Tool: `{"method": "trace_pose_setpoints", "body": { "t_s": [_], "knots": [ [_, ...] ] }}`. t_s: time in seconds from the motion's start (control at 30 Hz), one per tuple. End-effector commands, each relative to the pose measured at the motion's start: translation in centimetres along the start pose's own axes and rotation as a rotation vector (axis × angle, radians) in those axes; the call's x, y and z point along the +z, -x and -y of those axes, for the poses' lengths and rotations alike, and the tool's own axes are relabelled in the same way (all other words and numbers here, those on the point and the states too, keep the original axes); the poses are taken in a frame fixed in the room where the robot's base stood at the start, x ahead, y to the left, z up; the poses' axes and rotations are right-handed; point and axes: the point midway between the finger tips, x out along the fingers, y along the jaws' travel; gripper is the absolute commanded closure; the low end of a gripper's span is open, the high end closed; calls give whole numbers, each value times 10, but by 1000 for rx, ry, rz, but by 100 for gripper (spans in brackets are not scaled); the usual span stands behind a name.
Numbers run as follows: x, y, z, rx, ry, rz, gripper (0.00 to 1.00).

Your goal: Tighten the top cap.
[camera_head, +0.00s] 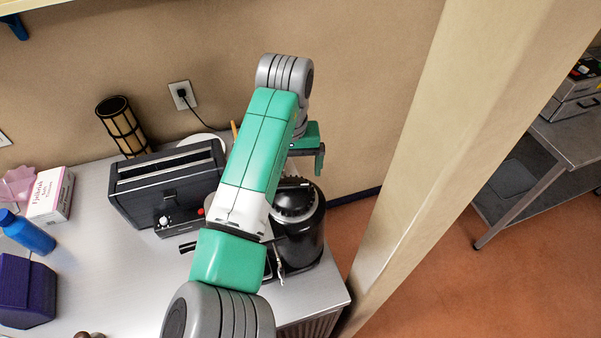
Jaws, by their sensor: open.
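A rounded black appliance (303,243) stands at the right end of the grey counter. A ridged grey ring shows on its top, partly covered by my arm; I take this top part as the cap (296,208), but cannot make out its seating. My gripper (307,152) is behind my green and grey arm, above and at the back of the appliance. One green finger with a dark tip points down at its right side. The gripper is open; the other finger is hidden. I cannot tell whether it touches the cap.
A black toaster (168,185) stands left of the appliance. A blue bottle (27,232), a white box (50,196), a purple block (26,294) and a dark slatted cylinder (122,126) are farther left. A beige pillar (440,130) rises right of the counter.

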Motion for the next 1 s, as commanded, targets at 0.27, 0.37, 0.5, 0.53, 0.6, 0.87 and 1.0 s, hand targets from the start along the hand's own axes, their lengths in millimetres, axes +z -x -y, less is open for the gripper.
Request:
{"method": "trace_pose_setpoints", "body": {
  "t_s": [0.27, 0.37, 0.5, 0.53, 0.6, 0.87, 1.0],
  "knots": [
    [0, -48, -1, -1, -1, 0, 5],
    [0, -54, -1, 0, -2, -1, 5],
    [0, -56, -1, 0, -2, -2, 5],
    [0, -56, -1, 0, -2, -2, 5],
    [0, -56, -1, 0, -2, -2, 5],
    [0, -56, -1, 0, -2, -2, 50],
    [0, -56, -1, 0, -7, -2, 50]
  ]
}}
